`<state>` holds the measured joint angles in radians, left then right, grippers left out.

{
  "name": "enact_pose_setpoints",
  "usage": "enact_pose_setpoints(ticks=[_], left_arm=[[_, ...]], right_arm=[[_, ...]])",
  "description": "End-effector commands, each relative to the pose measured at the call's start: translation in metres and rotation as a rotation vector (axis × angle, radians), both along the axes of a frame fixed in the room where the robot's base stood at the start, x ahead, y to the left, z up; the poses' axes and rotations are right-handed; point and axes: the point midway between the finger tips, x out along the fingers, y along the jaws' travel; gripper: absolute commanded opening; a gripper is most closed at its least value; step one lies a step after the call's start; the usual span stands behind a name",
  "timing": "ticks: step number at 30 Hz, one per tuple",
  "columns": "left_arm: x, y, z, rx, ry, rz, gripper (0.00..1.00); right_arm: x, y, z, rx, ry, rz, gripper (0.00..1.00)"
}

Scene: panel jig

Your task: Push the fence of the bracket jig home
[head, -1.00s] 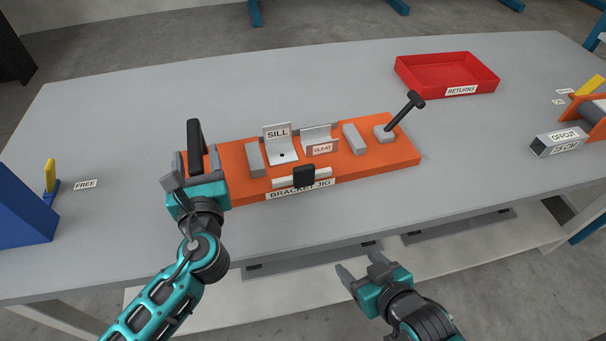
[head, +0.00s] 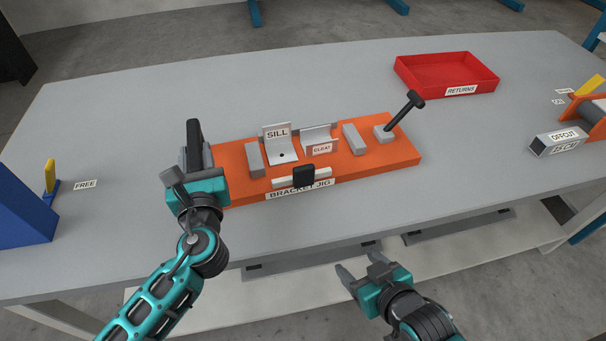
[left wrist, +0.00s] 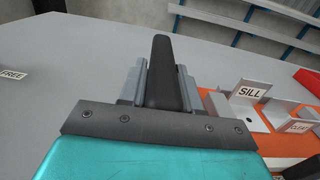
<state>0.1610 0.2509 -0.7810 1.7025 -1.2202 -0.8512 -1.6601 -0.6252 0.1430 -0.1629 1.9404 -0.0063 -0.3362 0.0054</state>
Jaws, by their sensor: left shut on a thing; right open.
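The orange bracket jig (head: 235,188) lies on the grey table. Its pale fence bar (head: 322,175) with a black knob (head: 304,176) sits at the front edge, above the name label. The bracket marked SILL (head: 278,146) and the piece marked CLEAT (head: 320,149) stand behind the fence, between two grey blocks. My left gripper (head: 196,158) is shut on a black handle (head: 194,134) at the jig's left end; the handle (left wrist: 160,75) shows between the fingers in the left wrist view. The handle's base is hidden. My right gripper (head: 361,278) is open and empty, in front of the table edge.
A second black lever (head: 404,110) slants up at the jig's right end. A red RETURNS tray (head: 447,73) stands at the back right, an OFFCUT piece (head: 562,141) at the far right. A blue block (head: 22,210) and a FREE label (head: 85,185) are at the left.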

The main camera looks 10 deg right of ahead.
Motion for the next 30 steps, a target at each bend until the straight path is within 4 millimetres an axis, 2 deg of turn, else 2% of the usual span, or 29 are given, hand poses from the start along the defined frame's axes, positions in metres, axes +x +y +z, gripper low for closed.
enact_pose_setpoints(ticks=[11, 30], left_arm=[[0.0007, -0.0008, 0.0046, -0.013, -0.009, -0.001, 0.00], [0.0001, -0.0003, -0.0036, -0.001, -0.001, 0.000, 0.00]], right_arm=[[0.0000, 0.0000, 0.0004, 0.000, 0.000, 0.000, 0.68], [0.0000, 0.0000, 0.0000, 0.000, 0.000, 0.000, 0.68]])
